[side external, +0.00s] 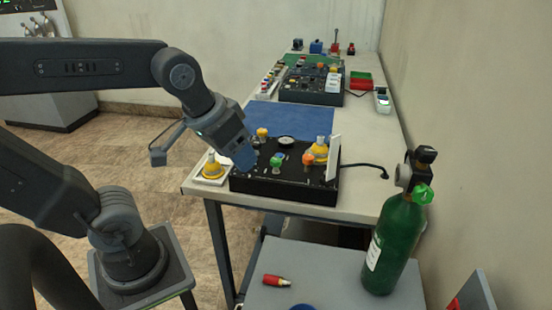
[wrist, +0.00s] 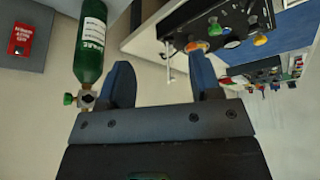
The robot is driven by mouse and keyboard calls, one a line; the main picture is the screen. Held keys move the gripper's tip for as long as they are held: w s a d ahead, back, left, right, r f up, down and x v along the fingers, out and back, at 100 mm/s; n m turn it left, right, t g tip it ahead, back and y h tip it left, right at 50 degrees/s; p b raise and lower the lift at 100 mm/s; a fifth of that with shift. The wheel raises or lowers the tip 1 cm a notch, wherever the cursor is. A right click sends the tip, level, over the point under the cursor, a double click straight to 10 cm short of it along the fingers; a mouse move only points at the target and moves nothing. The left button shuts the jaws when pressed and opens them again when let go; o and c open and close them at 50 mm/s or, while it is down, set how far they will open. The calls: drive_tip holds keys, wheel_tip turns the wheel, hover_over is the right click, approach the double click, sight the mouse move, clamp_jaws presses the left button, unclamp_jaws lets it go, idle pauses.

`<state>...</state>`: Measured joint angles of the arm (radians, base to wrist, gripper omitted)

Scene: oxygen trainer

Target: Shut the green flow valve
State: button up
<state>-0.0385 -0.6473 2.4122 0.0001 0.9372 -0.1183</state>
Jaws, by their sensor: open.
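A black panel box (side external: 262,187) stands on the near end of the bench. A green knob (side external: 277,161) sits on its top, left of an orange knob (side external: 308,158); the green knob also shows small in the wrist view (wrist: 213,21). Another green knob (side external: 423,194) is on the valve of a green oxygen cylinder (side external: 392,246); it also shows in the wrist view (wrist: 68,98). I cannot tell which green knob the task names. My gripper (side external: 243,156) is at the panel's left end in the side view. In the wrist view its blue fingers (wrist: 160,65) are apart and empty.
A round gauge (side external: 286,141) and yellow knobs (side external: 262,133) are on the panel. A yellow cone-shaped part (side external: 213,168) stands left of it. A blue mat (side external: 292,117) lies behind. A red cylinder (side external: 277,281) lies on the lower grey table. A black cable (side external: 365,165) runs right.

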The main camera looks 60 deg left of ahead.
drive_tip(key=w+a+n+g, duration=0.3)
drive_tip(key=w+a+n, duration=0.45)
drive_tip(key=w, duration=0.35)
drive_tip(key=n+g, duration=0.2)
drive_tip(key=n, duration=0.6)
hover_over(276, 160)
wheel_tip(276, 160, down, 4)
drive_tip(key=r, duration=0.1)
drive_tip(key=shift+m, duration=0.25)
wheel_tip(276, 160, down, 13)
drive_tip(key=shift+f, duration=0.1)
drive_tip(key=shift+c, duration=0.4)
drive_tip(key=c, duration=0.9)
drive_tip(key=shift+o, duration=0.2)
